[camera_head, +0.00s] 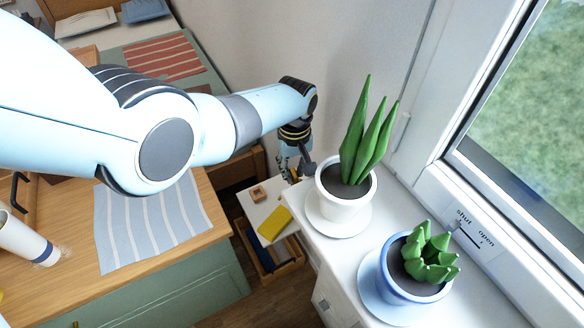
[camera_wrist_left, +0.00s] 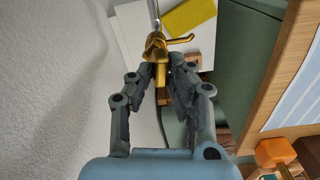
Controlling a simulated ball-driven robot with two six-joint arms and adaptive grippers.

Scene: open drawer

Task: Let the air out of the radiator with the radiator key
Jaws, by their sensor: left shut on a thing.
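My left gripper (camera_head: 301,168) reaches past the table to the wall side of the white sill, just left of the tall plant's pot. In the left wrist view its fingers (camera_wrist_left: 162,72) are closed on a brass-coloured key-like piece (camera_wrist_left: 157,45) with a side arm pointing right. The piece stands out beyond the fingertips, above a white surface. In the head view the gripper's tips are small and dark, and the piece cannot be made out. A white panel (camera_head: 326,300) under the sill may be part of the radiator; I cannot tell. No bleed valve is clearly visible. My right gripper is out of view.
A tall plant in a white pot (camera_head: 345,208) stands close beside the gripper. A succulent in a blue-white pot (camera_head: 412,290) is nearer. The wooden table (camera_head: 150,245) is at left, the window at right.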

